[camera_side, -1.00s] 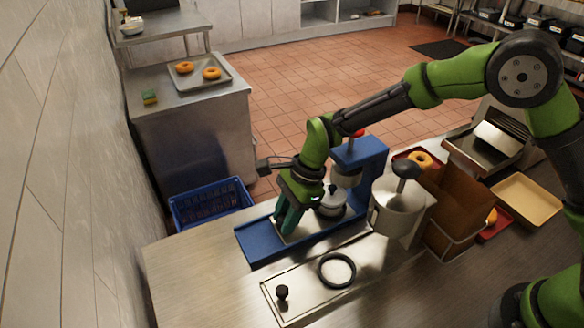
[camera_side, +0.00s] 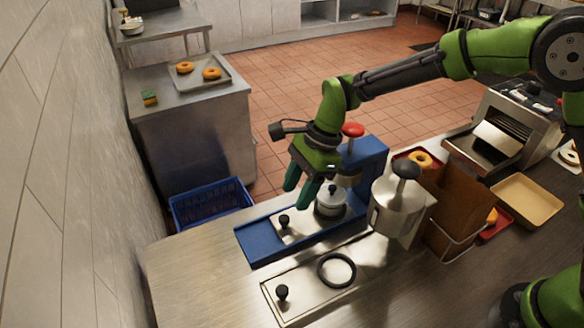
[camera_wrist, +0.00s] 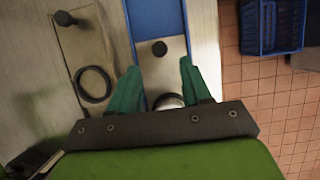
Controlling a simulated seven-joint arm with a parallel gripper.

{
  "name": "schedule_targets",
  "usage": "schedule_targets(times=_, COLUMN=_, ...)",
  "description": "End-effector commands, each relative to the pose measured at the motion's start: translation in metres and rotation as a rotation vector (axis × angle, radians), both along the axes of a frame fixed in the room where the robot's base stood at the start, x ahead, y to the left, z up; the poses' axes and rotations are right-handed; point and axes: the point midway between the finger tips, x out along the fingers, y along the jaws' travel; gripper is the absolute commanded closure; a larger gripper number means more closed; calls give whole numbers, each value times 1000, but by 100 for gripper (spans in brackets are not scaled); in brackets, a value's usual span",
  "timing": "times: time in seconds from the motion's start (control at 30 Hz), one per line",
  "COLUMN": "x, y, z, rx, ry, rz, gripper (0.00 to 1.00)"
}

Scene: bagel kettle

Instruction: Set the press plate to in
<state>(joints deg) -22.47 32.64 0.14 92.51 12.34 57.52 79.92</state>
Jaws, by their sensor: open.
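The blue press (camera_side: 368,158) stands on the steel counter, with a red-topped handle (camera_side: 352,130) and a long blue base. The metal press plate (camera_side: 291,235) lies in the base's channel. Its black knob (camera_side: 284,221) is toward the left end; a round metal piece (camera_side: 331,203) is at its other end, near the press head. I cannot tell exactly how far under the head it sits. My gripper (camera_side: 297,197) is open and empty, above the plate. In the wrist view, the plate (camera_wrist: 166,73) and knob (camera_wrist: 159,48) show between my green fingers (camera_wrist: 158,68).
A second steel plate (camera_side: 310,285) with a black knob and a black ring (camera_side: 337,270) lies in front of the press. A metal pot-like press (camera_side: 397,210) and a brown divider (camera_side: 458,205) stand to the right. A blue crate (camera_side: 210,203) is on the floor behind.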

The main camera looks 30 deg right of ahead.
Motion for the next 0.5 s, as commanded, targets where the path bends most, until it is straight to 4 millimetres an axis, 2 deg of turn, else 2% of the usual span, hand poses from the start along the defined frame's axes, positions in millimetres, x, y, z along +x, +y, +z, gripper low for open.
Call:
schedule_targets(times=0.3, x=-1, y=1, z=1, rx=0, ry=1, rz=3, gripper=52)
schedule_targets(times=0.4, x=-5, y=17, z=3, rx=-5, ry=-14, rz=44, gripper=52)
schedule_targets(times=0.5, x=-1, y=40, z=24, rx=-71, ry=-51, rz=129, gripper=52)
